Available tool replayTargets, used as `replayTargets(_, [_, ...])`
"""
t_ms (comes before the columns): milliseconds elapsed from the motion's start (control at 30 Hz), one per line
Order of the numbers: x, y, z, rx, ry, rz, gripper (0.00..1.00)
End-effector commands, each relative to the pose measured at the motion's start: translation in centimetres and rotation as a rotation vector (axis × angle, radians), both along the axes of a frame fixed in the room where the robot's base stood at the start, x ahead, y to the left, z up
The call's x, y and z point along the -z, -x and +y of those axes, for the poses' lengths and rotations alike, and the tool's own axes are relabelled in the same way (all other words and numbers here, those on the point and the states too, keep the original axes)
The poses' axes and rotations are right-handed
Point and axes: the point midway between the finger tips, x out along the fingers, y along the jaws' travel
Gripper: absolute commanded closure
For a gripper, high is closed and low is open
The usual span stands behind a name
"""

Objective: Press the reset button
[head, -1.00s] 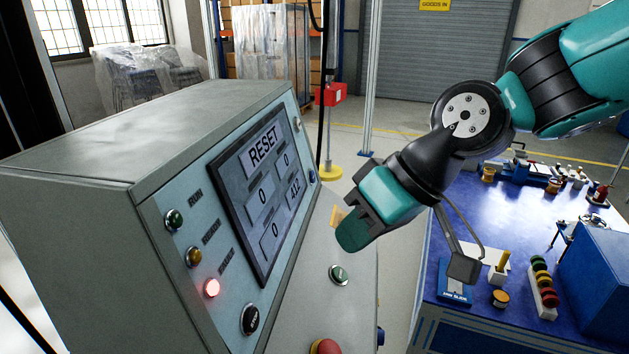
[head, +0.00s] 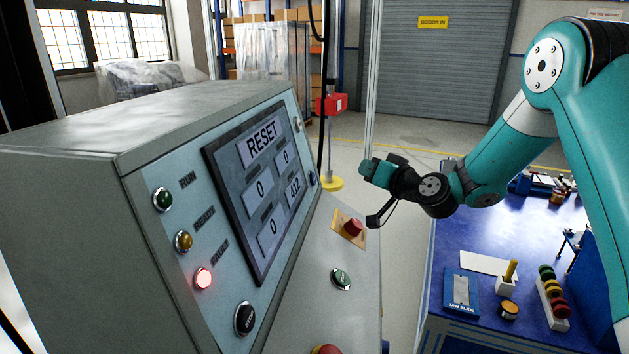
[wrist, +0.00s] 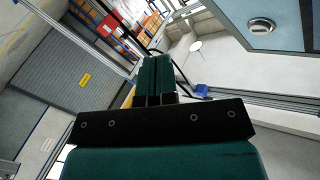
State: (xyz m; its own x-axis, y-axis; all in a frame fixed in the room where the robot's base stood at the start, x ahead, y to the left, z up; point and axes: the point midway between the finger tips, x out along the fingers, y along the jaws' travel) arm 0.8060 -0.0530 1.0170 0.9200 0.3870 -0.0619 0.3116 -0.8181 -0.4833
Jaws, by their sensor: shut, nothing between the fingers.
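The control console (head: 70,160) stands at the left, its sloped screen (head: 265,215) showing the word RESET and several number boxes. Below the screen are a green push button (head: 341,280), a red mushroom button on a yellow plate (head: 352,227) and another red button (head: 327,349) at the bottom edge. I cannot read which one is the reset button. My gripper (head: 368,170) is shut and empty, in the air beyond the console's right side, touching nothing. Its closed teal fingers (wrist: 155,78) show in the wrist view.
A red lamp (head: 203,279) glows on the console beside unlit green (head: 163,199) and amber (head: 184,241) ones. A dark knob (head: 245,319) is below. A blue workbench (head: 465,240) with small parts stands right. A pole with a red box (head: 331,103) stands behind.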

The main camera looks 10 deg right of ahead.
Motion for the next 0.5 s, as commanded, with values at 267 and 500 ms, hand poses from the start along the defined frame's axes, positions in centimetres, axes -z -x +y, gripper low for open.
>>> replayTargets(267, [0.0,-0.2,0.7,-0.004,0.000,0.004,1.00])
replayTargets(500, [0.4,-1.2,3.5,-0.007,0.000,0.006,1.00])
